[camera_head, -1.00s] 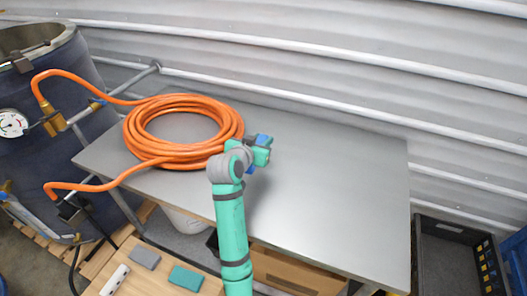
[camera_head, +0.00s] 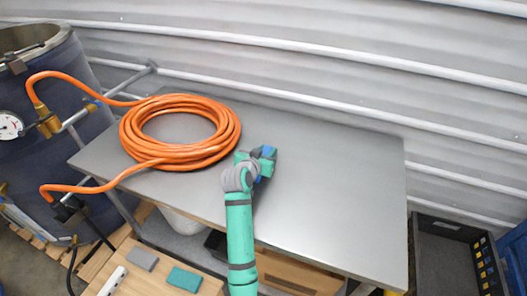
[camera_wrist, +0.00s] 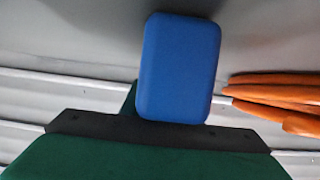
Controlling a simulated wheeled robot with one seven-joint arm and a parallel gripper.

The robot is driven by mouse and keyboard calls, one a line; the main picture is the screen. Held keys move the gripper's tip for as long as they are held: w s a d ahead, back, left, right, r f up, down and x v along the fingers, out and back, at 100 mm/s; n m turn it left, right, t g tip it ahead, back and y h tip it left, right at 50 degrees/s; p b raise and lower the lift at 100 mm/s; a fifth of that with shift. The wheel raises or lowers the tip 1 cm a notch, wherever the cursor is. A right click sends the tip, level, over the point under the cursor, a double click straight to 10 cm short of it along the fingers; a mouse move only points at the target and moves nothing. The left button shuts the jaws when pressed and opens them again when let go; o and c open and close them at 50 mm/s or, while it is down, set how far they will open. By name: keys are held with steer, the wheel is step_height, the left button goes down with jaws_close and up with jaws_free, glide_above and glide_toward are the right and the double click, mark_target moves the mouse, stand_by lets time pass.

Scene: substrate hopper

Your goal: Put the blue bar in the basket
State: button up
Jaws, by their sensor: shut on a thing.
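The blue bar (camera_wrist: 179,67) fills the middle of the wrist view, a smooth block with rounded corners held at the end of my gripper (camera_wrist: 160,112). In the head view my gripper (camera_head: 264,164) is above the grey table, just right of the orange hose coil, with a bit of blue showing at it. The gripper is shut on the bar; its fingers are mostly hidden. I cannot surely make out a basket; a dark grey open crate (camera_head: 424,236) stands at the right, beyond the table's edge.
The orange hose coil (camera_head: 133,141) lies on the left of the grey table (camera_head: 335,190), its ends running to a dark drum (camera_head: 50,95). The table's right half is clear. A corrugated wall closes off the back. Grey and teal blocks (camera_head: 184,279) lie on wood in front.

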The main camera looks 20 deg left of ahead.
steer(key=shift+d+f, duration=0.15)
steer(key=shift+d, duration=0.2)
steer(key=o, duration=1.1)
steer(key=shift+a, duration=0.1)
steer(key=shift+o, duration=0.2)
steer(key=shift+s+a, duration=0.1)
steer(key=shift+a, duration=0.15)
